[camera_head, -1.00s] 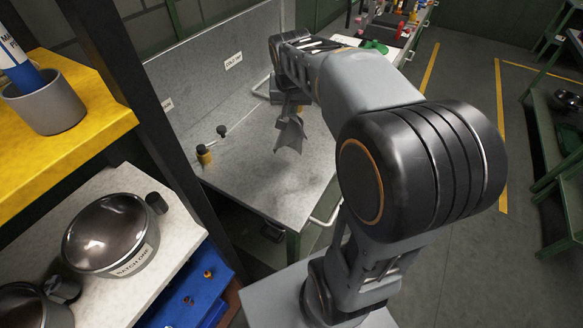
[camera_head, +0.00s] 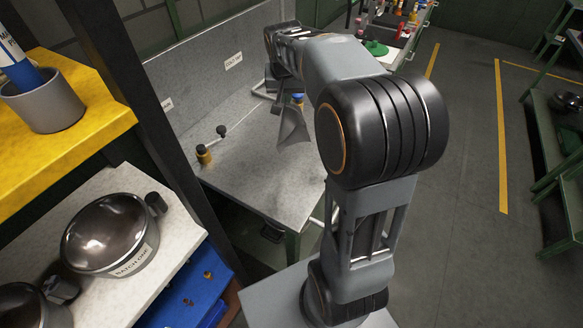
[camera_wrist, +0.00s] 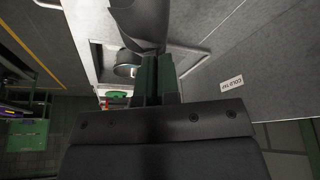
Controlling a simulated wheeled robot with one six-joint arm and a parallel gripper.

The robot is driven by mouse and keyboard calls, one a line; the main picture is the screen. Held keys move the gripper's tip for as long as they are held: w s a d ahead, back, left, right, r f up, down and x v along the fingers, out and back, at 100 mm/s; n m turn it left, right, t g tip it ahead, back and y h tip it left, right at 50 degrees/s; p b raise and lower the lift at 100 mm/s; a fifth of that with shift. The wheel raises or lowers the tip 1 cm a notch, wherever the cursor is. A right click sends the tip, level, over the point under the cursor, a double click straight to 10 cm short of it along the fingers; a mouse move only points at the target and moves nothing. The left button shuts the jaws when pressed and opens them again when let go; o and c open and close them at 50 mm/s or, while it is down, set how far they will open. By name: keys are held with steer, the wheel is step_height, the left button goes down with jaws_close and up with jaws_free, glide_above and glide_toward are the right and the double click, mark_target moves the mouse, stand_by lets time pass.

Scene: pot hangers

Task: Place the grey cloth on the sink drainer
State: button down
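The grey cloth (camera_head: 292,127) hangs in folds from my gripper (camera_head: 287,103) above the grey bench top, apart from it as far as I can tell. In the wrist view the cloth (camera_wrist: 138,22) shows at the top, beyond the green fingertips of my gripper (camera_wrist: 157,78). The fingers are close together on it, though the grip itself is partly hidden. The grey sheet surface (camera_head: 255,165) below, with a yellow-and-black tap fitting (camera_head: 204,155) at its left, looks like the sink drainer. I cannot make out the sink bowl clearly in the head view.
A grey back panel (camera_head: 215,85) with tap labels stands behind the bench. A dark post (camera_head: 130,85) and a yellow shelf (camera_head: 60,145) are at the left. The near bench surface is mostly clear.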

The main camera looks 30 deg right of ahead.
steer(key=w+d+f, duration=0.1)
steer(key=w+d, duration=0.1)
steer(key=w, duration=0.7)
steer(key=b, duration=1.3)
glide_toward(300, 191)
steer(key=x, duration=0.6)
steer(key=shift+f, duration=0.1)
steer(key=c, duration=1.8)
jaws_free()
steer(key=o, duration=0.9)
